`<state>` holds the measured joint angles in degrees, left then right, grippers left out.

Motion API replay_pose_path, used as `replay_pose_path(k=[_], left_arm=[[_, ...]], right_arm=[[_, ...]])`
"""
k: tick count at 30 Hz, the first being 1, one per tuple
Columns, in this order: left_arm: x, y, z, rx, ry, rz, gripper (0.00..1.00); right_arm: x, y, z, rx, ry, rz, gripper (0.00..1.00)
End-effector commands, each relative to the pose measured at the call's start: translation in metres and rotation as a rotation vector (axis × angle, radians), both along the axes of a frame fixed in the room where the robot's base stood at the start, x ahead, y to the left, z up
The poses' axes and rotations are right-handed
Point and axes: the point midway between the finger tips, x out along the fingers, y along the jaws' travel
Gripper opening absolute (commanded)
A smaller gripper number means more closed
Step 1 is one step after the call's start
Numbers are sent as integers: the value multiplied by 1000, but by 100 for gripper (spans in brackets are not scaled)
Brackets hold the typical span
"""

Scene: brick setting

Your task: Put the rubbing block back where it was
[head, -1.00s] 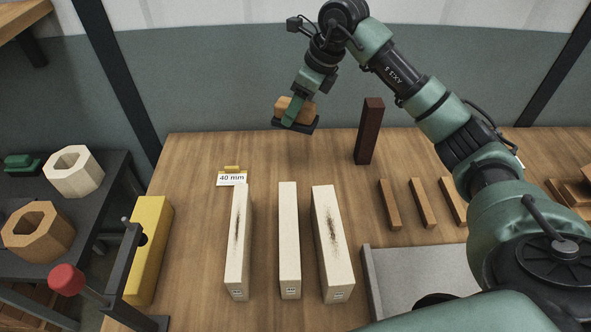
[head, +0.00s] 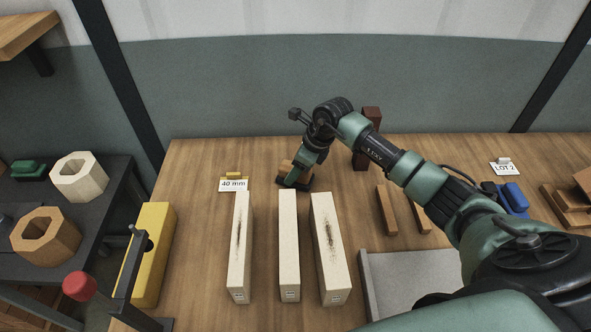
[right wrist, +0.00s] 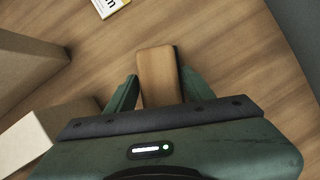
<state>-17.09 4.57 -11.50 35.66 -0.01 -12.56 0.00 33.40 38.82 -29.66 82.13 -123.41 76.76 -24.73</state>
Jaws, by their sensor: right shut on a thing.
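The rubbing block has a tan wooden top and a dark base (head: 296,184). My right gripper (head: 299,170) is shut on it; in the right wrist view the wooden top (right wrist: 157,72) lies between the two green fingers. The block is low over the table, just behind the middle pale bar (head: 288,240); whether it touches the wood I cannot tell. The left pale bar (head: 239,250) and right pale bar (head: 331,250) carry dark smudges. My left gripper is not in view.
A "40 mm" card (head: 233,185) stands left of the block. A dark upright block (head: 369,130) is partly hidden behind my arm. A yellow beam (head: 154,255), brown strips (head: 386,209) and a grey plate (head: 415,285) are around. Table between card and yellow beam is clear.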

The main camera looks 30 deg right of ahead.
Motion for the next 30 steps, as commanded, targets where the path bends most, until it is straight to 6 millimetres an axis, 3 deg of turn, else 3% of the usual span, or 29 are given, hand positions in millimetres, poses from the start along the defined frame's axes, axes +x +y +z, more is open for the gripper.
replay_pose_path(k=[13,14,15,16,25,30], left_arm=[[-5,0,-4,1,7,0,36],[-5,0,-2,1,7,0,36],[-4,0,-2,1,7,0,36],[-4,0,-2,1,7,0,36],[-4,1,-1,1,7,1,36],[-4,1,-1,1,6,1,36]], right_arm=[[1,0,-14,-1,-3,1,14],[0,0,-13,-1,-1,1,61],[0,0,-12,-1,-1,1,72],[0,0,-12,-1,-1,1,74],[0,0,-11,0,0,1,74],[-2,-4,1,-1,-4,0,74]])
